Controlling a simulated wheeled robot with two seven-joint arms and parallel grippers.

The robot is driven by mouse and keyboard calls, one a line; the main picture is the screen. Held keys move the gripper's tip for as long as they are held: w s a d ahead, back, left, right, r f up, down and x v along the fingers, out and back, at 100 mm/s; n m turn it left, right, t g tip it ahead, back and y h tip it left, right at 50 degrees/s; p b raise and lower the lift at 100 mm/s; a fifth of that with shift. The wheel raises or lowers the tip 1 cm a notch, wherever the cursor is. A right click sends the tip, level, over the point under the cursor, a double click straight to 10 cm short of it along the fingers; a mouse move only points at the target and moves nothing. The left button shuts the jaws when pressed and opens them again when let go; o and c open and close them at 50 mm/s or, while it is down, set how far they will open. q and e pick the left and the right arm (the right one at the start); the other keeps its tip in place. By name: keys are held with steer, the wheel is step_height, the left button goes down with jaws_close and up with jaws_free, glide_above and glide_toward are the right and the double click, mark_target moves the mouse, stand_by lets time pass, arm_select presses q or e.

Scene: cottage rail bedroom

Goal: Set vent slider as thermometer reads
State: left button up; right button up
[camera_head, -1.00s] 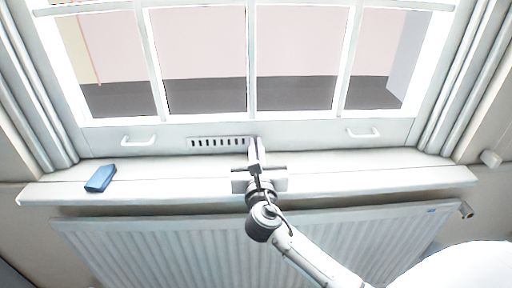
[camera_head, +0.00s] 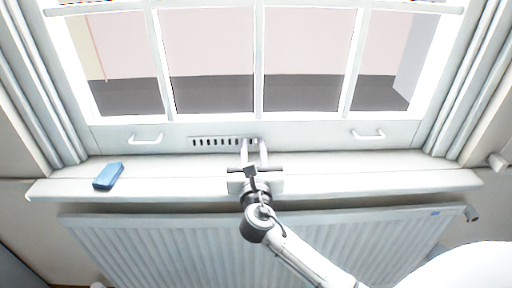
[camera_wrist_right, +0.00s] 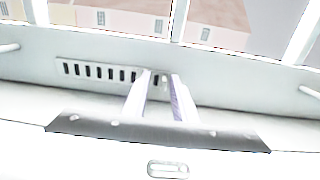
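The vent (camera_head: 215,141) is a pale strip with a row of dark slots in the window's bottom rail. It also shows in the right wrist view (camera_wrist_right: 95,71). My right gripper (camera_head: 254,146) is open at the vent's right end. In the right wrist view its two fingers (camera_wrist_right: 161,84) stand apart in front of that end, with a dark slot and a small pale part showing between them. I cannot tell whether that part is the slider or whether the fingers touch anything. No thermometer can be made out. My left gripper is not in view.
A blue case-like object (camera_head: 108,176) lies on the left of the windowsill (camera_head: 380,182). Two white handles (camera_head: 146,138) (camera_head: 368,134) stick out from the window rail on either side of the vent. A ribbed radiator (camera_head: 150,245) is below the sill. The sill's right part is clear.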

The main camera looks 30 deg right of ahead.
steer(key=shift+s, duration=0.1)
steer(key=v, duration=1)
steer(key=shift+a+b, duration=0.1)
steer(key=shift+b, duration=0.2)
steer(key=shift+s+f, duration=0.1)
